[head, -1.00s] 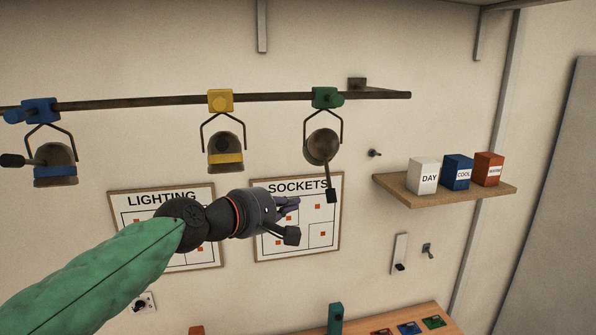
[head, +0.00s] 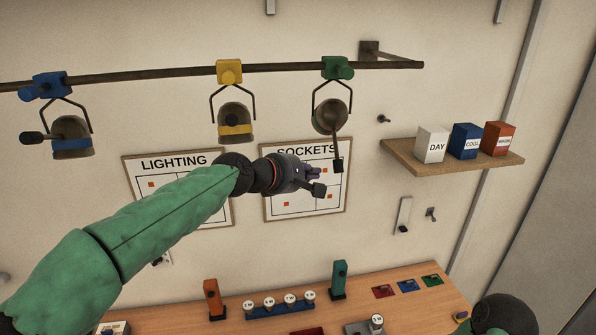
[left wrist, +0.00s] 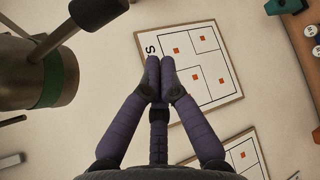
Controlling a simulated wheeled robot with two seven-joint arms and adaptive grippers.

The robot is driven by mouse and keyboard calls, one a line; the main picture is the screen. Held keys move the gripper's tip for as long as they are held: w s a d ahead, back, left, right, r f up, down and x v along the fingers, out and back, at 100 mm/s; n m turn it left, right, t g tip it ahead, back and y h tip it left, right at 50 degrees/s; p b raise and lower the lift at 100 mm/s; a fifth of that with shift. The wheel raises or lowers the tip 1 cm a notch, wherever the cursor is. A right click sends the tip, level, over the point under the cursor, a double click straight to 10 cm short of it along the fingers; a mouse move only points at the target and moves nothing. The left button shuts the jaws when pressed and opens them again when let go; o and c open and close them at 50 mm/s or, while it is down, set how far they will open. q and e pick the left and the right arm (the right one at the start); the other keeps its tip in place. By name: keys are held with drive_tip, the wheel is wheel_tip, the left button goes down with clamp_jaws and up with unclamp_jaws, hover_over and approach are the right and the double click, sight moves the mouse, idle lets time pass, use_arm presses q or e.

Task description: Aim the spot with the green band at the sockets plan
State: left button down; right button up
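The spot under the green clamp (head: 331,117) hangs third along the rail in the head view, its dark handle (head: 338,165) pointing down. In the left wrist view its green band (left wrist: 68,78) shows on the lamp at the left, with the handle knob (left wrist: 98,12) above. The sockets plan (head: 332,201) is on the wall below and behind the spot; it also shows in the left wrist view (left wrist: 214,62). My left gripper (head: 316,173) is just left of the handle, overlapping the plan. Its purple fingertips (left wrist: 160,65) meet, with nothing between them. My right gripper is not seen.
Spots with yellow (head: 235,125) and blue (head: 72,140) bands hang further left on the rail (head: 150,75). The lighting plan (head: 140,185) is left of the sockets plan. A shelf (head: 455,164) with boxes is at the right. A workbench (head: 400,305) stands below.

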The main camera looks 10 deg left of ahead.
sight(334, 136)
use_arm(q)
drive_tip(key=s+d+r+p, duration=0.1)
drive_tip(key=s+d+r, duration=0.1)
drive_tip(key=shift+s+d+p, duration=0.1)
drive_tip(key=shift+d+p, duration=0.25)
drive_tip(key=shift+f, duration=0.1)
